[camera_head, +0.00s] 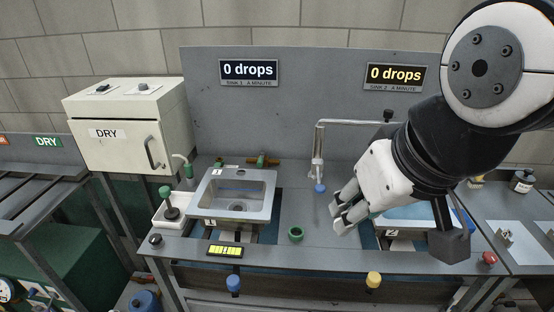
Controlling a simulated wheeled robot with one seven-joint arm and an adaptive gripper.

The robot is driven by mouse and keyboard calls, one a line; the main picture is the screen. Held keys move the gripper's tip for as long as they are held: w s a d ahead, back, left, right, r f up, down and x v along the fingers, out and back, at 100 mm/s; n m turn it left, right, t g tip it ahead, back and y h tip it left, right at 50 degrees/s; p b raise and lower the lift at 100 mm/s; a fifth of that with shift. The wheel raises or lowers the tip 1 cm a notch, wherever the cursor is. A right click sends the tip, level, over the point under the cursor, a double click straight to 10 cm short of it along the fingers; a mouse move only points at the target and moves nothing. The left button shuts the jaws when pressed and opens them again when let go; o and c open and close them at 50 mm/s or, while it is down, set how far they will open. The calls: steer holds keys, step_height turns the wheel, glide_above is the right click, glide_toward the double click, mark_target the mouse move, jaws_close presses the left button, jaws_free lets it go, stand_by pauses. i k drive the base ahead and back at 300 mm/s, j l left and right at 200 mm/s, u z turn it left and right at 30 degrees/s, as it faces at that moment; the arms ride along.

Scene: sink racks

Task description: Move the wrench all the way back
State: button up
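My gripper (338,217) reaches in from the right and hangs above the worktop (280,260) between the two sinks. Its two pale fingers point down and left with a gap between their tips, and I see nothing held there. I cannot make out a wrench for certain in this view. My arm hides much of the sink at the right (408,213), marked 2, and the area around it.
Sink 1 (265,190) is at the left, with a green ring (296,236) to its right. A tall faucet (317,150) with a blue tip stands behind my gripper. A cream DRY box (125,130) stands back left. Blue and yellow knobs line the front.

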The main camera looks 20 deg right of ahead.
mark_target(233, 282)
steer(key=k+l+z, duration=0.1)
steer(key=l, duration=0.2)
steer(key=k+l, duration=0.15)
steer(key=l, duration=0.15)
steer(key=j+z, duration=0.15)
steer(key=z, duration=0.25)
steer(key=j+z, duration=0.2)
steer(key=z, duration=0.15)
steer(key=k+j+z, duration=0.15)
steer(key=j, duration=0.25)
steer(key=j+z, duration=0.2)
steer(key=j, duration=0.15)
steer(key=k+j+z, duration=0.15)
steer(key=j, duration=0.2)
steer(key=k+j+z, duration=0.15)
steer(key=j, duration=0.2)
steer(key=k+j, duration=0.2)
steer(key=j, duration=0.2)
steer(key=k+j, duration=0.25)
steer(key=j, duration=0.2)
steer(key=k+j+z, duration=0.1)
steer(key=j, duration=0.35)
steer(key=k+j, duration=0.55)
steer(key=j, duration=0.25)
